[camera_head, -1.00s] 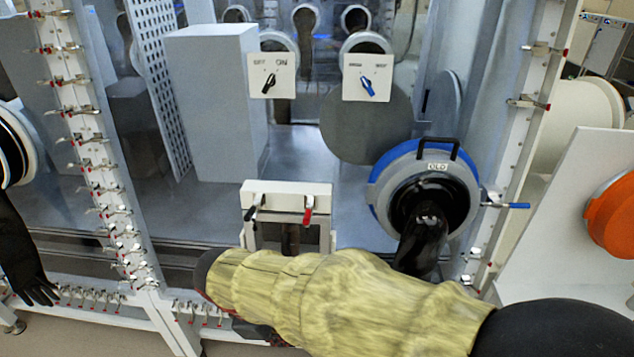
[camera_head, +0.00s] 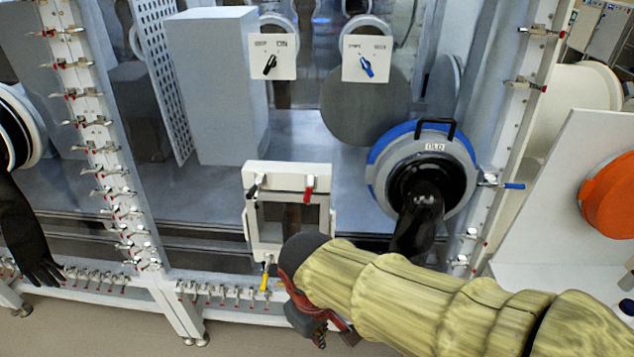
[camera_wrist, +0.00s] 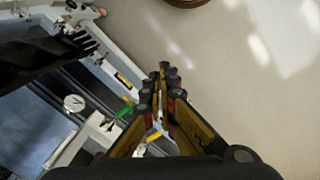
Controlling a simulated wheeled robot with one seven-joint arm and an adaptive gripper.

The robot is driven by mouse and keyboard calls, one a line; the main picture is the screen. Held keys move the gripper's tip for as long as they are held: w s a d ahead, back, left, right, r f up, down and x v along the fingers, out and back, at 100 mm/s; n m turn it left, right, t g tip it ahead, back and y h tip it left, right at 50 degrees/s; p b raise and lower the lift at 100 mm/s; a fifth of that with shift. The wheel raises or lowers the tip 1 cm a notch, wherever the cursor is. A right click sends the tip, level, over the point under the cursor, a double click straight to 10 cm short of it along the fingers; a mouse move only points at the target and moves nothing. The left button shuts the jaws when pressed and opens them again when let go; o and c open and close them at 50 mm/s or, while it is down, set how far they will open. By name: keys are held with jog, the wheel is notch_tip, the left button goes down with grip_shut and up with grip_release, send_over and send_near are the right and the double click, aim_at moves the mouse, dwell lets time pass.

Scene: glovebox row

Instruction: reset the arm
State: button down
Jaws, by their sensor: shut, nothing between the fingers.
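My arm, in a yellow-green ribbed sleeve, reaches in from the lower right of the head view. My gripper (camera_head: 322,332) hangs below the sleeve's dark end, partly hidden by it, in front of the glovebox's lower edge. In the wrist view my gripper (camera_wrist: 167,78) has its dark, orange-sided fingers together, with nothing seen between them. The fingers show against pale floor at the right and the glovebox's lower edge at the left.
A white framed box (camera_head: 265,180) with black, red and yellow handles is just left of my wrist. A blue-ringed port (camera_head: 378,175) marked OLD, with a black glove, stands above my arm. Another black glove (camera_head: 30,235) hangs at the left. Pale floor (camera_wrist: 230,60) is open.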

jog(key=s+d+r+m+t, duration=0.1)
jog(key=d+r+m, duration=0.3)
jog(key=d, duration=0.5)
jog(key=s+d+r+m+t, duration=0.1)
jog(key=d+r+m+t, duration=0.2)
jog(key=d, duration=0.6)
notch_tip(320, 180, up, 4)
jog(key=shift+s+d+f+m+t+y, duration=0.3)
jog(key=shift+s+d+m, duration=0.1)
jog(key=shift+m, duration=0.7)
